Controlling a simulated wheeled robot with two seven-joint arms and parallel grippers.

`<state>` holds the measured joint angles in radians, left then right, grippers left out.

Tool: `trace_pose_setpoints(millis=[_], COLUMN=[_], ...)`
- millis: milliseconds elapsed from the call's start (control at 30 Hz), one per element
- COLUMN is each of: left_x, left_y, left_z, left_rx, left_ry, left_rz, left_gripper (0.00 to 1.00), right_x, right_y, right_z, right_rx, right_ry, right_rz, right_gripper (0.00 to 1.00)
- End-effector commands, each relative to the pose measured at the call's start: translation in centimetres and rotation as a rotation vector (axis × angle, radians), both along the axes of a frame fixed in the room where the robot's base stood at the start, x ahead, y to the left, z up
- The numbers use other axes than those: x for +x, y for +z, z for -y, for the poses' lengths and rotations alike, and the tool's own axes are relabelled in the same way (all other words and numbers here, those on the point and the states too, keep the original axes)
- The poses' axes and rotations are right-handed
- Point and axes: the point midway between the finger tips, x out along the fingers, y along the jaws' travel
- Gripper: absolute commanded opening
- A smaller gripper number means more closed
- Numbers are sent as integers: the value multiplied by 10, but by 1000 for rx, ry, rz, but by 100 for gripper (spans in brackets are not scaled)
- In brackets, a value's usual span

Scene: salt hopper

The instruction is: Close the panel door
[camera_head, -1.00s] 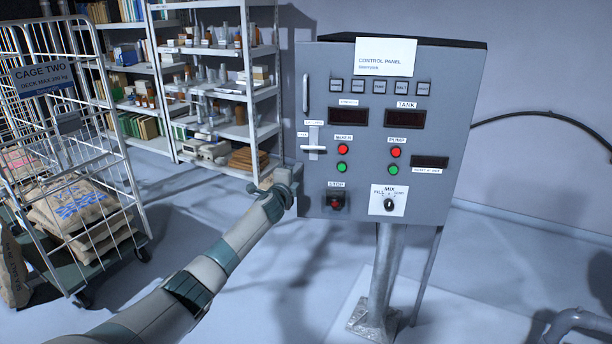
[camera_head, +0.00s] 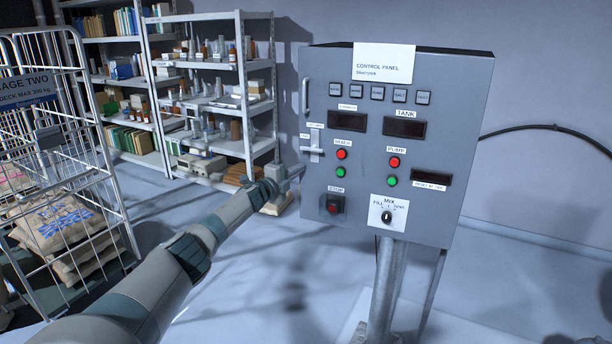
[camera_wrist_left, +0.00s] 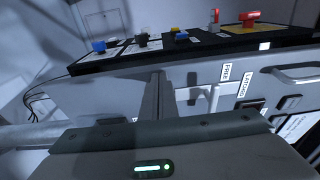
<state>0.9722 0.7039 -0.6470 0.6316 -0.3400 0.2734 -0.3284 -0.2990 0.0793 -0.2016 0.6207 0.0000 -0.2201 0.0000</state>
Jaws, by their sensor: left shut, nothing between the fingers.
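The panel door is the grey front of the control panel (camera_head: 345,85), with a white title card, buttons and displays. A vertical handle (camera_head: 306,96) sits near its left edge, with a latch lever (camera_head: 312,150) below, lying roughly level. The lever also shows in the left wrist view (camera_wrist_left: 207,97), near labels reading FREE and LATCHED. I cannot tell whether the door is flush with its box. My left gripper (camera_head: 291,171) is shut and empty, beside the door's lower left edge; contact is unclear. Its fingers show in the left wrist view (camera_wrist_left: 160,92). My right gripper is out of view.
A wire cage cart (camera_head: 105,190) with sacks stands at the left. Shelving (camera_head: 205,68) stands behind my left arm. A post (camera_head: 390,285) holds up the panel. A dark-edged board (camera_wrist_left: 190,48) with coloured knobs crosses the top of the wrist view. The floor left of the post is clear.

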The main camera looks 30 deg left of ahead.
Motion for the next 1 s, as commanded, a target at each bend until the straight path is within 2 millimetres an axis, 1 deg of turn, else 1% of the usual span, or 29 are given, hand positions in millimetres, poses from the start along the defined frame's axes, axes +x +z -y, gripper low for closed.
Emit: trace_pose_setpoints(millis=[100,300,767,1000], left_x=[-1,-2,-2,-5], left_y=[0,0,0,1], left_z=[-8,-14,-14,-14], left_rx=[0,-1,0,0], left_ry=[9,14,14,13], left_rz=[1,0,0,0], left_gripper=[0,0,0,0], right_x=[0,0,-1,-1], right_y=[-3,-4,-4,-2], right_z=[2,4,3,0], right_rx=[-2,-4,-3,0], right_ry=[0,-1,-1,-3], right_rz=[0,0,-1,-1], right_gripper=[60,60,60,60])
